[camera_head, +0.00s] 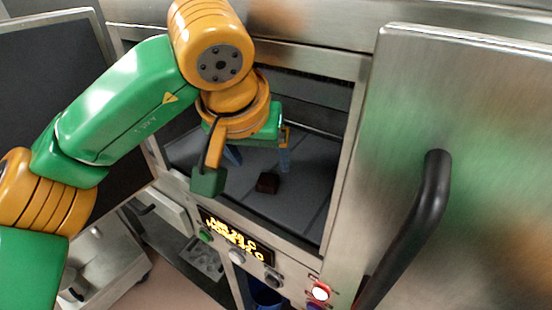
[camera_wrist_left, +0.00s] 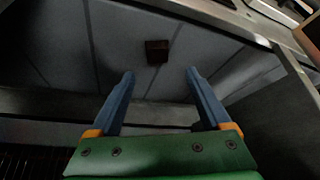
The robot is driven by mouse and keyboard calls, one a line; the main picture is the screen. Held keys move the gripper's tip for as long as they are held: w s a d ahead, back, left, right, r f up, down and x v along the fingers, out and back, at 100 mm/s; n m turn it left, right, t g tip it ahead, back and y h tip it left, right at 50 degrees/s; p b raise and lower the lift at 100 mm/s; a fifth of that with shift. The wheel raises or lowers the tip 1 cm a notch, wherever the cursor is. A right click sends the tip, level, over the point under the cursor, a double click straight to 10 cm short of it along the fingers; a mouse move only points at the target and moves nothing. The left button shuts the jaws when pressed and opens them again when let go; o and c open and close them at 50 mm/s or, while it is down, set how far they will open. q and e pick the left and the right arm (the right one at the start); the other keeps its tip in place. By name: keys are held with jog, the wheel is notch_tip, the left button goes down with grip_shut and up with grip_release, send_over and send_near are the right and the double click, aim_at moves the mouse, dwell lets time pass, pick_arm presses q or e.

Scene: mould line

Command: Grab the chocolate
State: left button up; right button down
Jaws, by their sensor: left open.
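The chocolate (camera_head: 267,183) is a small dark brown block lying on the grey floor of the open metal chamber (camera_head: 310,190), near its front edge. In the left wrist view the chocolate (camera_wrist_left: 157,51) lies ahead of the fingertips, roughly in line with the gap between them. My left gripper (camera_head: 258,160) reaches into the chamber and is open and empty. Its two blue fingers also show in the left wrist view (camera_wrist_left: 160,75), apart from the chocolate. In the head view my left wrist hides part of the gripper. My right gripper is not in view.
A large steel door (camera_head: 460,150) with a black handle (camera_head: 425,215) stands at the right. The chamber floor around the chocolate is clear.

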aim_at(267, 181)
pick_arm(q)
jog(key=shift+a+r, duration=0.15)
jog(key=shift+r, duration=0.15)
jog(key=shift+s+f, duration=0.15)
jog(key=shift+s, duration=0.05)
jog(key=shift+d+f, duration=0.2)
jog(key=shift+f, duration=0.45)
jog(key=p+x, duration=0.1)
jog(key=x, duration=0.4)
jog(key=shift+f, duration=0.1)
jog(key=shift+s, duration=0.2)
jog(key=c, duration=0.4)
grip_shut()
